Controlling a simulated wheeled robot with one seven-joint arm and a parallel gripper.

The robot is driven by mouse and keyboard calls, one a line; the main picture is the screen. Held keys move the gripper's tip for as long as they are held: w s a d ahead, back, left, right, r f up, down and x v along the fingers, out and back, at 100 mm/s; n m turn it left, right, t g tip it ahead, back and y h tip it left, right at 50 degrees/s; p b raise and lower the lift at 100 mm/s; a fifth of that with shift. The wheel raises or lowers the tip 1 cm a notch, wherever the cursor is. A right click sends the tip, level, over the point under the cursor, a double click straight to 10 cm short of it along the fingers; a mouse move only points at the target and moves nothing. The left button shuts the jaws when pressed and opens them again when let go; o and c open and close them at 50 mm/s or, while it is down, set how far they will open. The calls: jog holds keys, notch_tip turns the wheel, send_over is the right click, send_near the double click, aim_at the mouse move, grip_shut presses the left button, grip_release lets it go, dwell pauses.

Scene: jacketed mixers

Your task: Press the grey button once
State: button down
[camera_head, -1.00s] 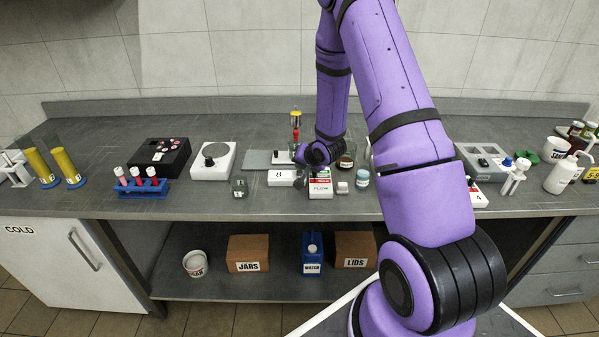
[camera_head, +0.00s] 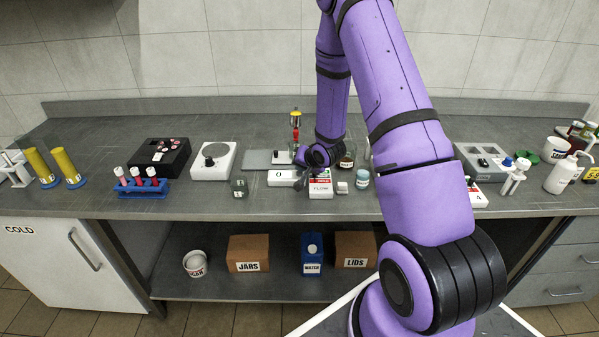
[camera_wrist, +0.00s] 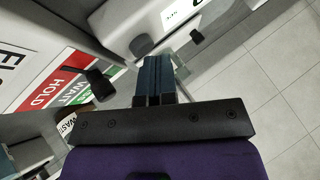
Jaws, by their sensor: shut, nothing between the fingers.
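A white box with a dark "0" on its face (camera_head: 281,178) stands near the bench's front, left of the FLOW box (camera_head: 320,190). In the wrist view a dark grey round button (camera_wrist: 140,46) shows at the edge of a white housing (camera_wrist: 120,20), with a second grey part (camera_wrist: 197,37) to its right. My gripper (camera_wrist: 154,62) is shut and empty, its blue-grey fingertips close to the first button. I cannot tell whether they touch it. In the head view my gripper (camera_head: 301,181) is small, between the two boxes and partly hidden by my wrist.
The FLOW box's red HOLD label (camera_wrist: 46,88) and a black knob (camera_wrist: 100,84) lie left of my fingers in the wrist view. A glass block (camera_head: 239,187) stands left.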

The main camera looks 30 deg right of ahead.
jog(key=shift+r, duration=0.8)
jog(key=shift+r, duration=2.55)
